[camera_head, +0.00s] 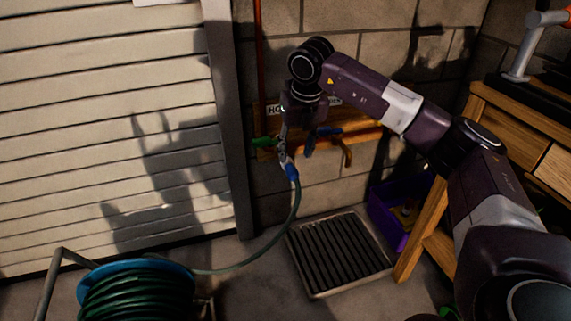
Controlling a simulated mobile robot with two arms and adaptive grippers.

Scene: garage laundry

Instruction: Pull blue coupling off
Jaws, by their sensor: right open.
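The blue coupling (291,172) sits at the end of the green hose (294,205), hanging below the taps on the block wall. My right gripper (284,154) reaches down in front of the wall, with its fingers just above the coupling. It is open. The gripper's wrist covers part of the tap area, and I cannot tell whether the fingers touch the coupling. A green fitting (263,142) shows left of the fingers. A blue lever (325,132) and a brass tap (347,153) show to the right. My left gripper is out of view.
A hose reel (137,267) stands at the lower left before the white shutter (100,130). A floor grate (338,252) lies below the taps. A purple bin (388,218) and a wooden workbench (437,208) are on the right.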

